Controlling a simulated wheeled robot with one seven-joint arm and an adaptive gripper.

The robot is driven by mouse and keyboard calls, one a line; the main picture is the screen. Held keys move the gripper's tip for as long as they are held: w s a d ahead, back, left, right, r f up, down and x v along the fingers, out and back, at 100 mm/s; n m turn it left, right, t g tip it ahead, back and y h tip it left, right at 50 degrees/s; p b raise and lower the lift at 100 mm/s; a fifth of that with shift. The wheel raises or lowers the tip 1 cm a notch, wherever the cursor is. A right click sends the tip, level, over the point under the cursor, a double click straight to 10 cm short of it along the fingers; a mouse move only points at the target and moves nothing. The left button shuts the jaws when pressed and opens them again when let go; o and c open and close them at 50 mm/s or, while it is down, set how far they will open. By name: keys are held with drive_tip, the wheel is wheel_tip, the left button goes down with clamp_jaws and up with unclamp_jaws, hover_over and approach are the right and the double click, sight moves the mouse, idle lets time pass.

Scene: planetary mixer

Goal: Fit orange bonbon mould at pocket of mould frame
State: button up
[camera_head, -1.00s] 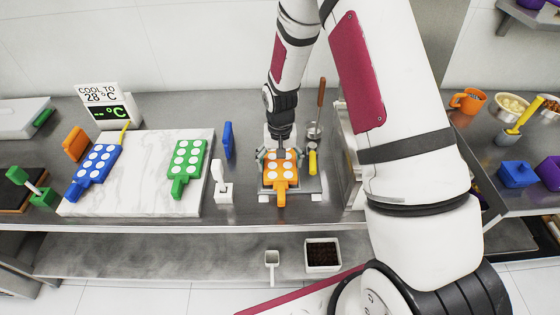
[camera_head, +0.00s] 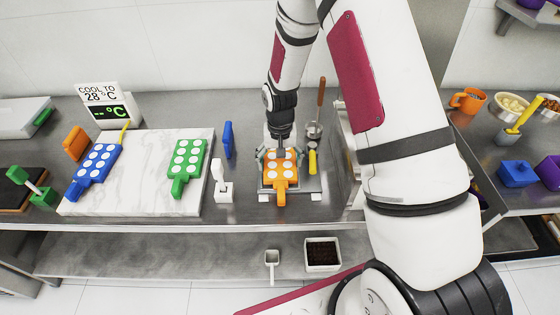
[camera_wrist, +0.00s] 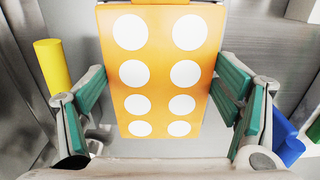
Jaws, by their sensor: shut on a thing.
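The orange bonbon mould (camera_head: 281,186), with white round cavities, lies under my gripper (camera_head: 280,156) over the mould frame (camera_head: 309,186), a grey plate with white feet. In the wrist view the orange mould (camera_wrist: 160,65) fills the middle, and the green-padded fingers of my gripper (camera_wrist: 161,90) are closed on its two sides. The mould looks roughly level and its handle points toward the front edge. The pocket is hidden beneath the mould, so I cannot tell whether it is fully seated.
A marble slab (camera_head: 140,202) at left carries a blue mould (camera_head: 96,165) and a green mould (camera_head: 188,160). A white holder (camera_head: 223,190) and an upright blue piece (camera_head: 228,140) stand left of the frame. A yellow-handled tool (camera_head: 313,160) is close on its right.

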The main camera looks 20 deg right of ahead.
drive_tip(key=shift+f, duration=0.8)
idle(1.9)
drive_tip(key=o, duration=1.2)
wheel_tip(320, 180, up, 12)
drive_tip(key=shift+r, duration=0.1)
